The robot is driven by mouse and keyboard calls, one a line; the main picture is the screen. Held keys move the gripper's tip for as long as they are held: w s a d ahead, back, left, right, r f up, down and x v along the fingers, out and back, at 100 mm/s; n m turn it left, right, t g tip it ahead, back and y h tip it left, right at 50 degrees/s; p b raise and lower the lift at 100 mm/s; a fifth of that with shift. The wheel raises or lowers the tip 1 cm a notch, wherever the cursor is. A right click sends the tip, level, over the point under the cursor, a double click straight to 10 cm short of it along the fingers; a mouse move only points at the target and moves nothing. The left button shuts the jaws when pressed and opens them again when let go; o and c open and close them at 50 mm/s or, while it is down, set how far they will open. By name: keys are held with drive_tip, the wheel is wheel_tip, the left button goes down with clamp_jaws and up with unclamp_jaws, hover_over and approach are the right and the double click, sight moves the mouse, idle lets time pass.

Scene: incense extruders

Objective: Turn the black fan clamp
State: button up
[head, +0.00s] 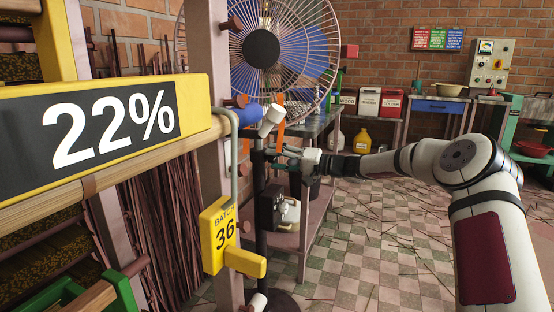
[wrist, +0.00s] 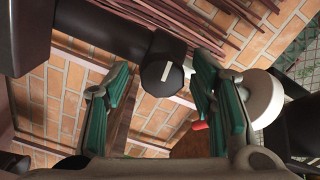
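The black fan clamp (wrist: 166,72) shows in the wrist view as a round black knob with a white mark on its end, at the upper middle. My gripper (wrist: 160,78) has its two green-padded fingers spread, one on each side of the knob, with visible gaps; I see no contact. In the head view my gripper (head: 279,157) reaches in from the right, close to the fan's dark pole (head: 260,180). The clamp is too small and crowded to make out there. The fan (head: 262,48) with its wire cage stands above.
A black box (head: 271,207) is on the pole below my gripper. A table stands behind.

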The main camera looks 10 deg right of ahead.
drive_tip(key=shift+r, duration=0.1)
drive_tip(key=v, duration=1.2)
